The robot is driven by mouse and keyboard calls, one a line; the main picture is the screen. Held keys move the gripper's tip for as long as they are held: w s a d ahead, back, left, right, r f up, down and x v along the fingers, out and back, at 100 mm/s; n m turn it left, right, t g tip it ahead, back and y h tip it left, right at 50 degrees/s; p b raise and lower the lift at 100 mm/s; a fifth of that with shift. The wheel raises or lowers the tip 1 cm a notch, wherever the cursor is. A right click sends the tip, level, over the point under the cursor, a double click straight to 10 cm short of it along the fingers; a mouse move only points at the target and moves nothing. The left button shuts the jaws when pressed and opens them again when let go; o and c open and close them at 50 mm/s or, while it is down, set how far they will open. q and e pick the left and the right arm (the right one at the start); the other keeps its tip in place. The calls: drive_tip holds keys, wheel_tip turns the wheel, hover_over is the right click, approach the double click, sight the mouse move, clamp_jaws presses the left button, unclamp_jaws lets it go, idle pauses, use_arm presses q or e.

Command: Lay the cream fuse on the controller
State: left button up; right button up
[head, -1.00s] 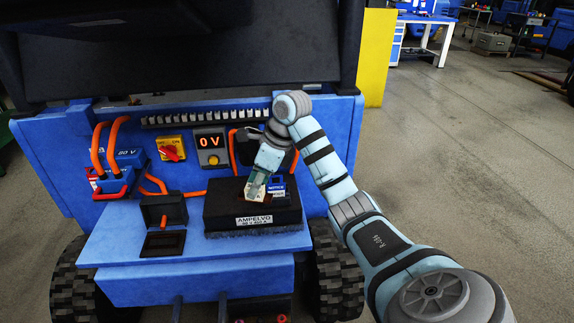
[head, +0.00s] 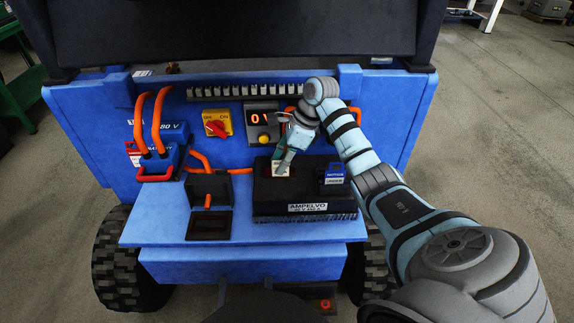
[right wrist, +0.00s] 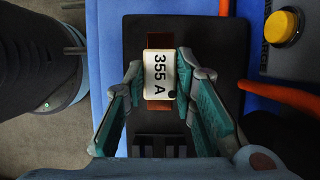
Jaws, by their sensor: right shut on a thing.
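The controller (head: 305,190) is a black box labelled AMPELVO on the blue shelf. The cream fuse (head: 281,168) is small and shows at the left part of the controller's top. In the right wrist view the fuse (right wrist: 159,70) reads "355 A" and lies between my fingertips. Copper-brown strips (right wrist: 159,105) on the controller show beyond both its ends. My right gripper (head: 283,166) is shut on the fuse, pointing down over the controller. I cannot tell whether the fuse touches it. My left gripper is not in view.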

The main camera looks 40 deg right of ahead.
drive_tip(key=f, duration=0.2)
drive_tip(key=w+f+b, duration=0.1)
drive_tip(key=f, duration=0.2)
drive_tip(key=shift+c, duration=0.5)
drive_tip(key=shift+s+r, duration=0.1)
drive_tip(key=shift+r, duration=0.05)
drive_tip(key=shift+s, duration=0.1)
drive_tip(key=o, duration=0.7)
drive_tip(key=shift+c, duration=0.2)
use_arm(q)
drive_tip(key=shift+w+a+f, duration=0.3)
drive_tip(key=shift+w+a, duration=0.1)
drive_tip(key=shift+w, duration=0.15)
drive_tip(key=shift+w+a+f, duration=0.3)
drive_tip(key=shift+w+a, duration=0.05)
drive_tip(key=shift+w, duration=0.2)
use_arm(e)
drive_tip(key=o, duration=0.4)
